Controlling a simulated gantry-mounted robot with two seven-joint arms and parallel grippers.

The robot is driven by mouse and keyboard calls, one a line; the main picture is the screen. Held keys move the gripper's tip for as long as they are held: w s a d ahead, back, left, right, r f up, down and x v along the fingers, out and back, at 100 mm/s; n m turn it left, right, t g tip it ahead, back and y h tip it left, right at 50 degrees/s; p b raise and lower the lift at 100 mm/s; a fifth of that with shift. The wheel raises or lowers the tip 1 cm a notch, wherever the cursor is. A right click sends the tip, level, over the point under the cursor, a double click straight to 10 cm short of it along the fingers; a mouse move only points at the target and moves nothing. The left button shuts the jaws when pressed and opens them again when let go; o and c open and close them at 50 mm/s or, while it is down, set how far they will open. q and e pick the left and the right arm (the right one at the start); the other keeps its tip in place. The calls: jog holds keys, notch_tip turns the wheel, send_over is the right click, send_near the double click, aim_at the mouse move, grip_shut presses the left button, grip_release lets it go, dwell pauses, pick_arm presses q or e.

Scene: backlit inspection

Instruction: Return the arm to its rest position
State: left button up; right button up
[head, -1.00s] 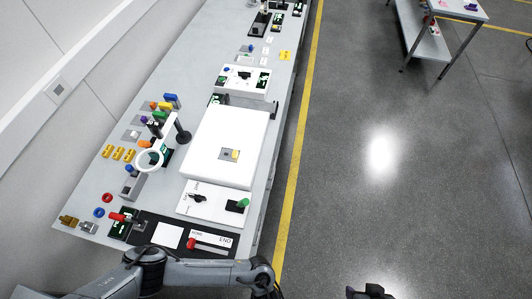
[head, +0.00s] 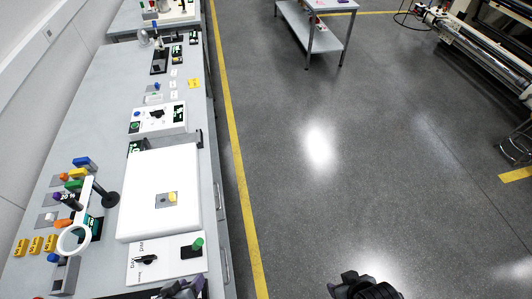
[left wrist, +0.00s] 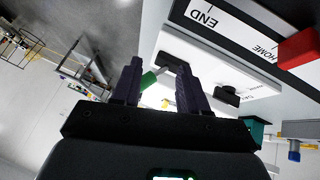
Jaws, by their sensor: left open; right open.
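My left gripper (head: 182,290) shows only in part at the bottom edge of the head view, by the near end of the bench. In the left wrist view its two dark fingers (left wrist: 160,88) stand apart with nothing held between them. Beyond them in that view are a green knob (left wrist: 148,80) on a white panel and a black-and-white END/HOME strip (left wrist: 235,28) with a red handle (left wrist: 299,48). My right gripper (head: 362,288) is at the bottom of the head view, over the floor right of the bench; it is open.
The bench (head: 110,100) runs along the left with a large white box (head: 150,215), a white panel with the green knob (head: 197,244), a ring magnifier (head: 73,240) and small coloured parts. A wheeled-free stretch of grey floor (head: 320,200) lies right of the yellow line. A side table (head: 310,30) stands far off.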

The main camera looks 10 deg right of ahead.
pick_arm(q)
jog(key=s+a+m+g+y, duration=0.2)
jog(key=s+a+m+g, duration=0.1)
jog(key=s+a+m, duration=0.15)
notch_tip(320, 180, up, 22)
jog(key=p, duration=2.2)
jog(key=shift+s+d, duration=0.25)
jog(key=shift+s, duration=0.05)
jog(key=shift+f, duration=0.15)
